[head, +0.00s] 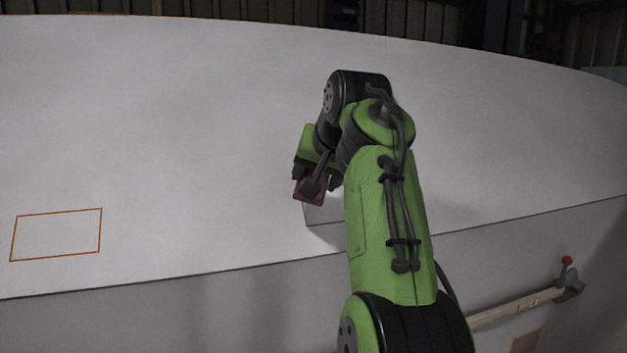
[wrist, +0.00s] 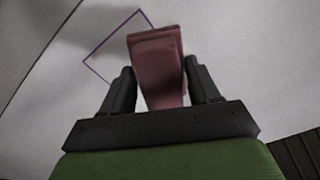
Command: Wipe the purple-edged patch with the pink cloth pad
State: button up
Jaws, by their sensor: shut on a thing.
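The pink cloth pad (wrist: 158,60) is held between the two fingers of my gripper (wrist: 160,88) in the wrist view. In the head view the pad (head: 318,198) shows only partly below my gripper (head: 312,180), near the upper left corner of the purple-edged patch. The purple-edged patch (head: 325,212) is on the white hull, and my arm hides its right part. In the wrist view the patch (wrist: 112,48) lies beyond the pad, which covers part of it. I cannot tell whether the pad touches the hull.
An orange-edged patch (head: 57,235) is on the hull at the left. The large white hull (head: 200,110) fills most of the view, with a dark seam below the patches. A rail with a red-knobbed clamp (head: 567,278) is at the lower right.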

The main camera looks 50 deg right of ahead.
jog(key=shift+v, duration=1.15)
jog(key=v, duration=0.4)
jog(key=shift+p, duration=0.3)
jog(key=shift+w, duration=0.1)
